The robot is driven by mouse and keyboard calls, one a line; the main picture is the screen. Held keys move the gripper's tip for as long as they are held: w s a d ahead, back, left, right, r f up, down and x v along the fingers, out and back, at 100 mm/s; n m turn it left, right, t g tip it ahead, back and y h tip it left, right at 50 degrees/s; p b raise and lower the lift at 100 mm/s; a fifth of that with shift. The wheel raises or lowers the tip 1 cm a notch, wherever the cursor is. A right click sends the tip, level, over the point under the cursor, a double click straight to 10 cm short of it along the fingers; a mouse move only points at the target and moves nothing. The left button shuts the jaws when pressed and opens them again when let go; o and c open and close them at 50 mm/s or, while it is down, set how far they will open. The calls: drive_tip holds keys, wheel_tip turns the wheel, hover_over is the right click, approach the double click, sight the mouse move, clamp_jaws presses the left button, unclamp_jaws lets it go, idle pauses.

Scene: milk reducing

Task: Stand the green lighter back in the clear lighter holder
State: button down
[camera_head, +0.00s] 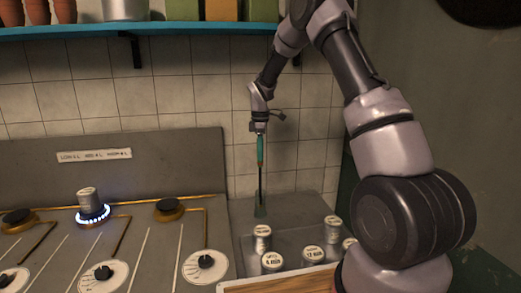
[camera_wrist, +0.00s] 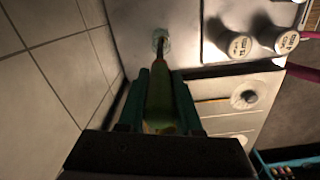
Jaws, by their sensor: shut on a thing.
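My gripper (camera_head: 260,133) is shut on the green lighter (camera_head: 260,150), which hangs upright with its long dark neck pointing down. In the wrist view the lighter's green body (camera_wrist: 160,101) sits between the two fingers of my gripper (camera_wrist: 160,76). The clear lighter holder (camera_head: 260,211) stands on the grey counter beside the tiled wall, directly under the lighter. It also shows in the wrist view (camera_wrist: 161,36), where the neck's tip overlaps it. I cannot tell how far the tip is inside the holder. The holder's inside is too small to make out.
Several silver labelled cans (camera_head: 313,256) stand on the counter to the right of the holder. On the stove at left, a can (camera_head: 87,198) sits over a lit blue flame (camera_head: 93,215). A blue shelf (camera_head: 90,30) with pots runs along the wall above.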

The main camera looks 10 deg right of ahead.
drive_tip(key=c, duration=0.5)
unclamp_jaws()
wheel_tip(320, 180, up, 11)
drive_tip(key=shift+f, duration=0.1)
idle(0.4)
